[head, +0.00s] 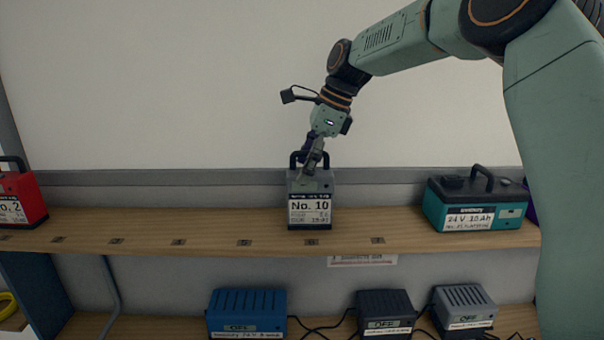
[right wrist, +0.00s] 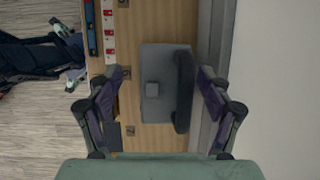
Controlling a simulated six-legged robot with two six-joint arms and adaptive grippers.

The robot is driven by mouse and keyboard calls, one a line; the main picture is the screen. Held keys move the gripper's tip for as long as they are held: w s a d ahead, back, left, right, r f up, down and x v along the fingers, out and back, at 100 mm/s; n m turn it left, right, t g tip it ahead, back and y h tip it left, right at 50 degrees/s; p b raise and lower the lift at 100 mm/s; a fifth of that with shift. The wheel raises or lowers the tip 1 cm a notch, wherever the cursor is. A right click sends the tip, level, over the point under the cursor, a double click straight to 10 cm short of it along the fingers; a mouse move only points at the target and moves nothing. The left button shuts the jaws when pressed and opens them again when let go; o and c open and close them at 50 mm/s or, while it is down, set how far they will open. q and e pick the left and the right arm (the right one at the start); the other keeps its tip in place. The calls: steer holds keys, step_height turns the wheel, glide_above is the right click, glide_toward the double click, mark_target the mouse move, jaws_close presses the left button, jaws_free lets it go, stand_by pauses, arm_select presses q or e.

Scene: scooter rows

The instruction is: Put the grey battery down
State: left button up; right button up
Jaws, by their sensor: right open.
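The grey battery (head: 310,190) stands upright on the wooden shelf (head: 210,230), with a white label reading No. 10 on its front and a dark handle on top. My right gripper (head: 312,165) is over its top at the handle. In the right wrist view, the battery's grey top (right wrist: 153,110) and dark handle (right wrist: 184,90) lie between the spread fingers of the right gripper (right wrist: 163,80), with a gap on each side. The right gripper is open. My left gripper is not in view.
A red battery (head: 20,197) stands at the shelf's left end and a teal battery (head: 478,203) at the right. The shelf is clear on both sides of the grey one. Below are a blue charger (head: 247,313), a black one (head: 385,312) and a grey one (head: 463,308), with cables.

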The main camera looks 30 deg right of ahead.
steer(key=v, duration=1)
steer(key=shift+b, duration=0.35)
steer(key=shift+s, duration=0.25)
steer(key=shift+d, duration=0.1)
